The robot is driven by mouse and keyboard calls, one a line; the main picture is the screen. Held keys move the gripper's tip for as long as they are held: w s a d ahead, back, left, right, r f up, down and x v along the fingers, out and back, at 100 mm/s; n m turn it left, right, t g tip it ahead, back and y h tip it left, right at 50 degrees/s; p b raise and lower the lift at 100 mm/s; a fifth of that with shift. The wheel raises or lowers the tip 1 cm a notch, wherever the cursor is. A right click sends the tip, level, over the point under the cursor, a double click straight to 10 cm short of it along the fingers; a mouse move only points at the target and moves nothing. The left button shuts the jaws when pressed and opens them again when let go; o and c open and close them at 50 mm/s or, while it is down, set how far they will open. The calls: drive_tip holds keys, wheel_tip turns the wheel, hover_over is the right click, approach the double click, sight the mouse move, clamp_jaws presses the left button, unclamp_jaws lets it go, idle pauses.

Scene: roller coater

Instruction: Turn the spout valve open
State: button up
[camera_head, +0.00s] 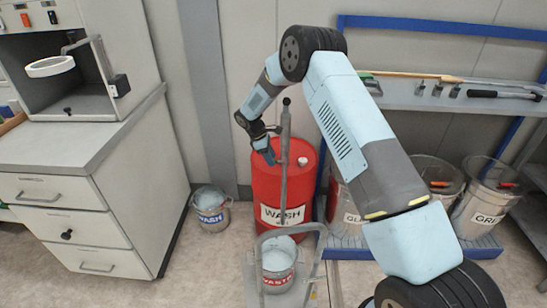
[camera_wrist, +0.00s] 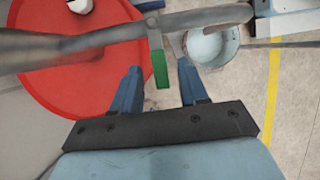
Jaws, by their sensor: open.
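The valve handle (camera_wrist: 160,68) is a short green-tipped lever joined to a grey metal pipe (camera_wrist: 95,37) that crosses the wrist view. Its green end points toward my gripper (camera_wrist: 160,75) and appears between the two blue fingers, with gaps on both sides. I cannot tell whether it lies at fingertip depth. My gripper is open and empty. In the head view, my gripper (camera_head: 267,154) points down in front of the red WASH drum (camera_head: 265,190), left of a grey upright post (camera_head: 285,150). The lever cannot be made out there.
A WASTE bucket (camera_head: 278,262) stands on a railed trolley (camera_head: 252,285) before the drum. Another bucket (camera_head: 210,208) stands left, beside the drawer cabinet (camera_head: 75,225). A blue-framed rack (camera_head: 425,98) with tools and buckets is at right. Bare floor lies left of the trolley.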

drive_tip(key=shift+c, duration=0.3)
clamp_jaws()
